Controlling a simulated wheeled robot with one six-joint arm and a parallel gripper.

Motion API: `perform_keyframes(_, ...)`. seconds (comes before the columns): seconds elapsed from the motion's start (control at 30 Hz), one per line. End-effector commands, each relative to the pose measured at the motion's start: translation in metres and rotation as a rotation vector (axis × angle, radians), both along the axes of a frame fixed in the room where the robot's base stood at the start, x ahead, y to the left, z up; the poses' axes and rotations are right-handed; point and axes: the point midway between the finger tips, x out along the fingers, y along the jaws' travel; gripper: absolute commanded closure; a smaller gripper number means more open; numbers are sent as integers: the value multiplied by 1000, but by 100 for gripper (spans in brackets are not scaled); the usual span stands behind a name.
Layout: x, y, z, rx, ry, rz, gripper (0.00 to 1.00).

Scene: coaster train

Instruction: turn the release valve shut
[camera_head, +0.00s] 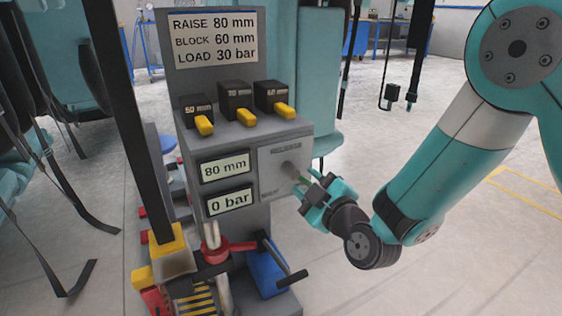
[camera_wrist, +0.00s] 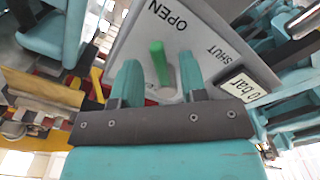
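The release valve has a green handle (camera_wrist: 158,62) on a grey plate (camera_wrist: 125,50) marked OPEN and SHUT. In the wrist view the handle points toward the OPEN side. In the head view the valve plate (camera_head: 272,158) is on the front of the grey column, right of the displays. My gripper (camera_head: 308,186) is at this plate and hides part of the handle. In the wrist view my gripper (camera_wrist: 160,64) has its two teal fingers apart, one on each side of the handle, with gaps showing. The contact depth cannot be told.
Displays read 80 mm (camera_head: 225,167) and 0 bar (camera_head: 230,202). Above are blocks marked 50 (camera_head: 197,107), 70 (camera_head: 235,94) and 60 mm (camera_head: 271,92) with yellow handles. A sign (camera_head: 214,37) reads raise 80, block 60, load 30. A blue pedal-like part (camera_head: 267,272) sits below.

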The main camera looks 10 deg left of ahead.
Motion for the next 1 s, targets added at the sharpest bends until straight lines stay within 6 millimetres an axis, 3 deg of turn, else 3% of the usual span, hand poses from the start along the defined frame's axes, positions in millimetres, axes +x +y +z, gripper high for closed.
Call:
perform_keyframes(0.47, 9, -1, -1, -1, -2, -13, 61)
perform_keyframes(0.63, 9, -1, -1, -1, -2, -13, 97)
perform_keyframes(0.67, 9, -1, -1, -1, -2, -13, 100)
perform_keyframes(1.0, 8, -1, -1, 23, 16, -15, 100)
